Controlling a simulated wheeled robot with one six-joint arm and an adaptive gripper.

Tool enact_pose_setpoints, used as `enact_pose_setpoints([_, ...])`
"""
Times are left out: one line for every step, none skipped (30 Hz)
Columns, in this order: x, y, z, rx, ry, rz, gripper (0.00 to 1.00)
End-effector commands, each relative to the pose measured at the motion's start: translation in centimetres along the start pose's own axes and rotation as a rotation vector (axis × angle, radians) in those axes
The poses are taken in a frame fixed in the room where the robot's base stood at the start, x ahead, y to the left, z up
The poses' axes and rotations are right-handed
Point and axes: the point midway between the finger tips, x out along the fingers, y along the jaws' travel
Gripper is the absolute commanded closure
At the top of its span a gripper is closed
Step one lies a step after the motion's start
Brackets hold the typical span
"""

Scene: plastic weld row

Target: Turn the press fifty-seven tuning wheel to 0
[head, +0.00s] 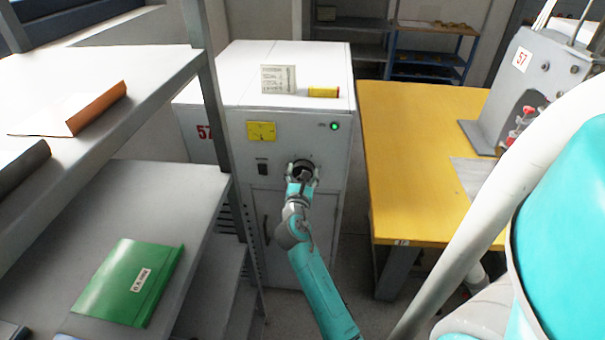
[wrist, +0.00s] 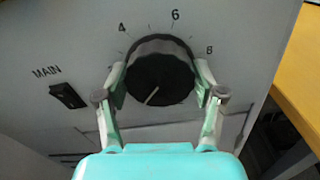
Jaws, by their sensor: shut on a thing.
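The tuning wheel (wrist: 160,78) is a round black knob on the grey front of the white cabinet (head: 235,120), which bears a red 57 partly hidden by a shelf post. My gripper (head: 302,178) reaches the wheel from the front. In the wrist view its two fingers (wrist: 161,84) are shut on the wheel's left and right sides. The wheel's white pointer line (wrist: 151,96) slants toward the lower left. The numerals 4, 6 and 8 show around the top; no 0 shows, and the lower-left scale is hidden by my finger.
A MAIN switch (wrist: 68,95) sits left of the wheel. Grey shelves (head: 170,190) stand close at left, a yellow-topped table (head: 410,150) at right.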

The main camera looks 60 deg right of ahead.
Motion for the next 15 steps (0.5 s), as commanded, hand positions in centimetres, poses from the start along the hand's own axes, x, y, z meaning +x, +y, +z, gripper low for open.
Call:
enact_pose_setpoints([-0.04, 0.01, -0.15, -0.002, 0.002, 0.000, 0.66])
enact_pose_setpoints([-0.04, 0.00, -0.14, -0.002, 0.002, 0.000, 0.66])
enact_pose_setpoints([-0.04, 0.00, -0.15, -0.002, 0.002, 0.000, 0.66])
enact_pose_setpoints([-0.04, 0.00, -0.14, -0.002, 0.002, 0.000, 0.66])
enact_pose_setpoints([-0.04, 0.00, -0.14, -0.002, 0.002, 0.000, 0.66])
enact_pose_setpoints([-0.04, 0.00, -0.14, -0.001, 0.002, 0.000, 0.21])
enact_pose_setpoints([-0.04, 0.00, -0.14, -0.001, 0.002, 0.000, 0.14])
enact_pose_setpoints([-0.03, 0.00, -0.13, -0.001, 0.002, 0.000, 0.07])
enact_pose_setpoints([-0.03, 0.00, -0.11, -0.001, 0.002, 0.000, 0.07])
enact_pose_setpoints([-0.03, 0.00, -0.10, -0.001, 0.002, 0.000, 0.07])
enact_pose_setpoints([-0.02, 0.00, -0.09, 0.000, 0.001, 0.000, 0.07])
enact_pose_setpoints([-0.02, 0.00, -0.08, 0.000, 0.001, 0.000, 0.07])
enact_pose_setpoints([-0.02, 0.00, -0.06, 0.000, 0.001, 0.000, 0.07])
enact_pose_setpoints([-0.02, 0.00, -0.06, 0.000, 0.001, 0.000, 0.07])
enact_pose_setpoints([-0.01, 0.00, -0.05, 0.000, 0.001, 0.000, 0.07])
